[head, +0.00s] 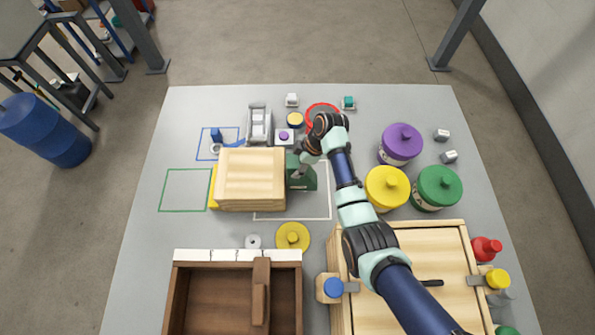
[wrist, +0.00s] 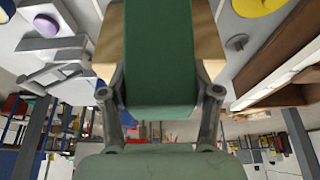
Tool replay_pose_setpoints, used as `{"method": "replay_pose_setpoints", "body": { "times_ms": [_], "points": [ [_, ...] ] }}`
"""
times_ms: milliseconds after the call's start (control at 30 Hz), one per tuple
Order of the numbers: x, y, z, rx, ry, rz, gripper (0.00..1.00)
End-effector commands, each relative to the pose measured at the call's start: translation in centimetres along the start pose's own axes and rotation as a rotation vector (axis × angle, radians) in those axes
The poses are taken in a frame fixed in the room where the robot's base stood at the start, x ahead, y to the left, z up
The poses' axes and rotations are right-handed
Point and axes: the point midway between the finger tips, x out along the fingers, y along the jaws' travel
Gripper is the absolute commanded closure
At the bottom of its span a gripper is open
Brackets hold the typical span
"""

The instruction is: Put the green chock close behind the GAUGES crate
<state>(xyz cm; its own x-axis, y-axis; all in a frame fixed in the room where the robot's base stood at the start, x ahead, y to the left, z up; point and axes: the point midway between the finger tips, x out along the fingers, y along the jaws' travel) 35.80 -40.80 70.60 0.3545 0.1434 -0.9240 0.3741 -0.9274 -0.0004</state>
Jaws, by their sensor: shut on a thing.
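A light wooden crate (head: 250,180) stands left of centre in the head view; no label is readable on it. The green chock (head: 303,180) is at the crate's right side, very close to it; I cannot tell whether they touch. My gripper (head: 303,165) is shut on the chock, partly covering it from above. In the wrist view the chock (wrist: 158,55) fills the middle between the two grey fingers (wrist: 160,95). Pale wood (wrist: 208,45) shows beyond it on both sides. Whether the chock rests on the table is hidden.
A yellow piece (head: 212,188) shows at the crate's left side. A white outline (head: 330,205) lies under the chock area. A brown open box (head: 215,295) and a wooden lidded box (head: 440,260) stand in front. Purple, yellow and green canisters (head: 438,188) stand right.

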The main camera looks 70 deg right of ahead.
Motion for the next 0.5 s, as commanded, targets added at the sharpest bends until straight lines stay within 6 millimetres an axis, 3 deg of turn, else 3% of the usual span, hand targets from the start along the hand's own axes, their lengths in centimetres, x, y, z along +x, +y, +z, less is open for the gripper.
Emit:
{"method": "replay_pose_setpoints", "body": {
  "times_ms": [133, 333, 500],
  "points": [
    [0.7, 0.0, 0.3, 0.000, 0.000, -0.001, 1.00],
    [3.9, 0.0, 1.6, 0.001, 0.000, 0.000, 1.00],
    [3.8, 0.1, 1.5, -0.001, 0.001, 0.001, 1.00]
  ]
}}
